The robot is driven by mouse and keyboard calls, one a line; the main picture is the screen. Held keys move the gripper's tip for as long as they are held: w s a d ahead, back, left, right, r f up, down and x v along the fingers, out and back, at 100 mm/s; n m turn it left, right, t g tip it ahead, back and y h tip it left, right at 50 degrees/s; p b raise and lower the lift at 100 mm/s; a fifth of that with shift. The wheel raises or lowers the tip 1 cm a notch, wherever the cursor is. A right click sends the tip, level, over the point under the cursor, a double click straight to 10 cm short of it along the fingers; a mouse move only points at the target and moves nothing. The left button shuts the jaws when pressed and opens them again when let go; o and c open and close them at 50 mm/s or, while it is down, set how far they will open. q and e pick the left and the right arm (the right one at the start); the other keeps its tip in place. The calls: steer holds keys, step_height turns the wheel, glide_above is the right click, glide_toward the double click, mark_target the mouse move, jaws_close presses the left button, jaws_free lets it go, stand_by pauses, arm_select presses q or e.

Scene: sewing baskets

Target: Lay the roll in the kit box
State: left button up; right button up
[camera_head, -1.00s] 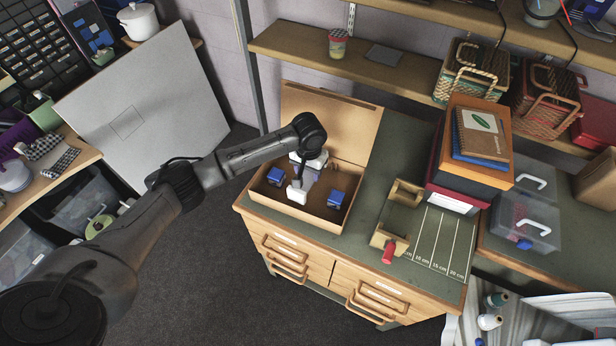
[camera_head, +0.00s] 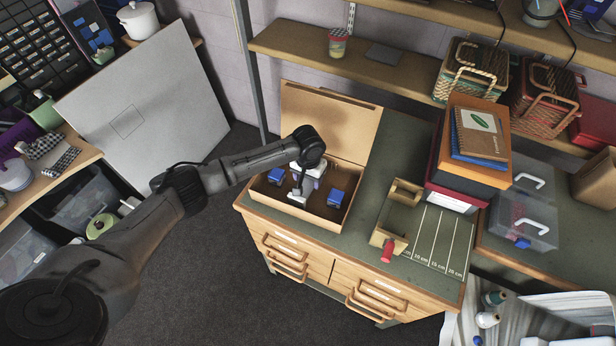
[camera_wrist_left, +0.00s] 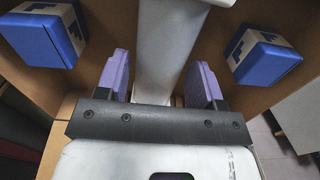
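A narrow gap shows beside the left finger; whether the right finger touches is unclear. In the head view white parts show low in the box under the gripper, largely hidden by my arm. My right gripper is out of view.
The left blue block (camera_head: 276,176) and the right blue block (camera_head: 335,197) lie in the box. A wooden holder with a red end (camera_head: 388,250) stands right of it. Stacked boxes and books (camera_head: 478,150) stand further right. A shelf (camera_head: 400,75) runs behind.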

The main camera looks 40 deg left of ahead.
arm_select(q)
steer(key=shift+o, duration=1.3)
step_height(320, 180, up, 12)
steer(key=b, duration=0.1)
steer(key=shift+r+b, duration=0.15)
steer(key=shift+b, duration=0.15)
